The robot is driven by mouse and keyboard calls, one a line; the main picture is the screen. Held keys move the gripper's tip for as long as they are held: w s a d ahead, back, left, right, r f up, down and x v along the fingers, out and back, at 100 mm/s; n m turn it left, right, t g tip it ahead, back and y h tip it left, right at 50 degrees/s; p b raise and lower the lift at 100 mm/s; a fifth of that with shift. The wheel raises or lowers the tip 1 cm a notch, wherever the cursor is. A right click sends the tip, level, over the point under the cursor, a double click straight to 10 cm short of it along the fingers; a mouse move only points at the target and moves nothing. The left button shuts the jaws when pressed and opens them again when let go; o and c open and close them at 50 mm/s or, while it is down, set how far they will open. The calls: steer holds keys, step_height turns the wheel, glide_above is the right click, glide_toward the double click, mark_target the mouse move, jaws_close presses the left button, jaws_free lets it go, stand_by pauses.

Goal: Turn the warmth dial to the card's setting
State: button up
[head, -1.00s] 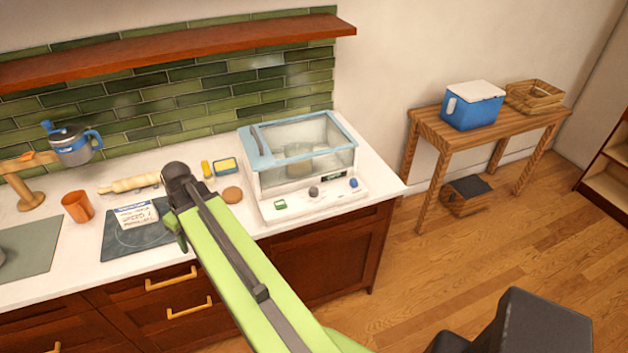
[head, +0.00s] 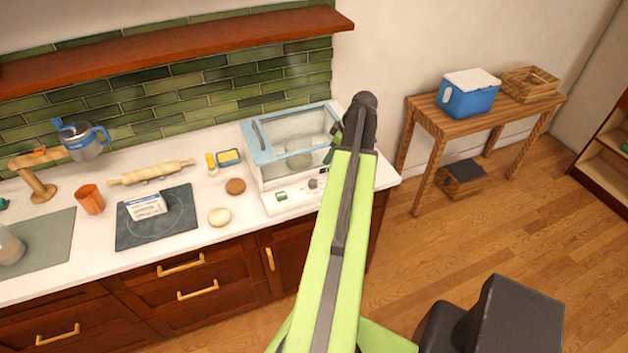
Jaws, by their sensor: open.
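A white appliance with a pale blue-framed clear lid (head: 258,150) stands at the right end of the counter. Its front panel carries a green switch (head: 282,196) and a dark grey knob (head: 314,183); the panel's right part is hidden behind my arm. I cannot read any dial setting. A white card (head: 145,204) with print too small to read is on a dark slab on the counter. My gripper (head: 334,146) is at the appliance's right side, mostly hidden by my own wrist. It is open, and I cannot tell whether it touches anything.
A dark slab (head: 128,232), rolling pin (head: 152,173), orange cup (head: 90,199), a brown round (head: 235,186) and a pale round (head: 220,217) are on the counter. A wooden table (head: 425,112) with a blue cooler (head: 468,98) stands right. The floor between is clear.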

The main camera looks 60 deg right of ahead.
mark_target(313, 181)
steer(key=b+x, duration=1.4)
steer(key=x, duration=0.2)
steer(key=shift+f, duration=0.35)
steer(key=shift+r, duration=0.1)
jaws_close()
